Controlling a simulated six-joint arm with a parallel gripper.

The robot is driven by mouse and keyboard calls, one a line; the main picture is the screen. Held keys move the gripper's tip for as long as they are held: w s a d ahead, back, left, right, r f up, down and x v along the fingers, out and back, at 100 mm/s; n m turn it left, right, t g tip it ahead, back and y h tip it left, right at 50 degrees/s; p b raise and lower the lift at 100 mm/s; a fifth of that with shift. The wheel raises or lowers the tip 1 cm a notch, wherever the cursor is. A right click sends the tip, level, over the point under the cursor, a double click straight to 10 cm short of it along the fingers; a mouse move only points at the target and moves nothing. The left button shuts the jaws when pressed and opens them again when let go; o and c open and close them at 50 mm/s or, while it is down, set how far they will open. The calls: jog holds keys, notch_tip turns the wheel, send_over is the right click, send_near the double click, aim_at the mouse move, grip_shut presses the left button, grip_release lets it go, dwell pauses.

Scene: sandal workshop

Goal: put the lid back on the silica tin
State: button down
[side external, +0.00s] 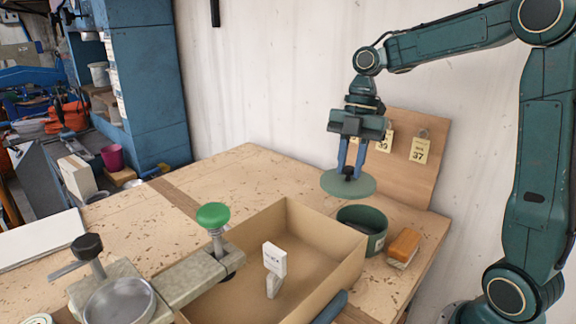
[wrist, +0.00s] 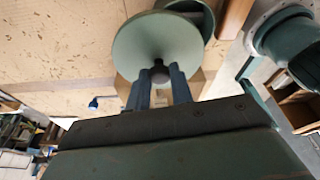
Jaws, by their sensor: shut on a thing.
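The lid is a round grey-green disc (side external: 336,184) with a small dark knob on top. My gripper (side external: 349,172) is shut on the lid's knob and holds the lid level in the air. The silica tin (side external: 376,226) is a dark green round tin on the table, with its top open. In the side view the lid is above and to the left of the tin, apart from it. In the wrist view the lid (wrist: 140,47) covers part of the tin (wrist: 205,14). The inside of the tin is mostly hidden.
A cardboard box (side external: 318,236) with white packets stands left of the tin. An orange-brown block (side external: 404,246) lies just right of it. A board with yellow tags (side external: 419,150) leans on the wall behind. A clamp with a green knob (side external: 213,215) stands at the front left.

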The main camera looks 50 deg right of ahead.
aim_at(368, 186)
jog(key=shift+s+a+r, duration=0.1)
jog(key=shift+s+a, duration=0.05)
jog(key=shift+s, duration=1.05)
jog(key=shift+s+a+r, duration=0.1)
jog(key=shift+s, duration=1.05)
jog(key=shift+f, duration=0.3)
jog(key=shift+f, duration=2.9)
jog(key=shift+f, duration=0.2)
jog(key=c, duration=0.7)
grip_release()
jog(key=shift+r, duration=0.15)
jog(key=shift+r, duration=3.35)
